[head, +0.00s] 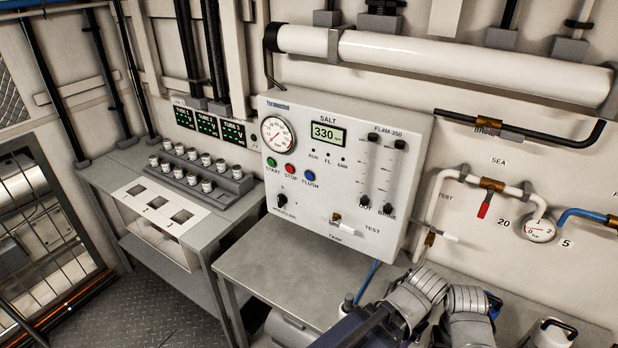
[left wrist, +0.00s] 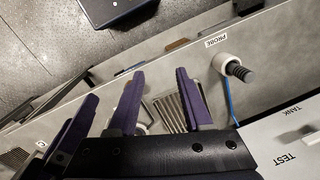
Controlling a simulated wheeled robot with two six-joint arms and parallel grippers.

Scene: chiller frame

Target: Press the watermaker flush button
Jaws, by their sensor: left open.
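The blue flush button (head: 310,175) is on the front of the white watermaker panel (head: 350,225), above its FLUSH label. It sits right of the red STOP button (head: 291,169) and the green START button (head: 271,162). My left gripper (left wrist: 158,72) is open, with purple fingers apart and nothing visible between them. The wrist view shows the TANK and TEST labels at the lower panel edge, but no flush button. In the head view my arm links are low at the right, below the panel, clear of the button. My right gripper cannot be made out.
A grey bench (head: 265,275) lies below the panel. A pressure gauge (head: 278,135) and a lit display reading 330 (head: 326,133) are above the buttons. A rack of several bottles (head: 200,175) stands left. A white probe holder (left wrist: 228,62) juts out near the left gripper.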

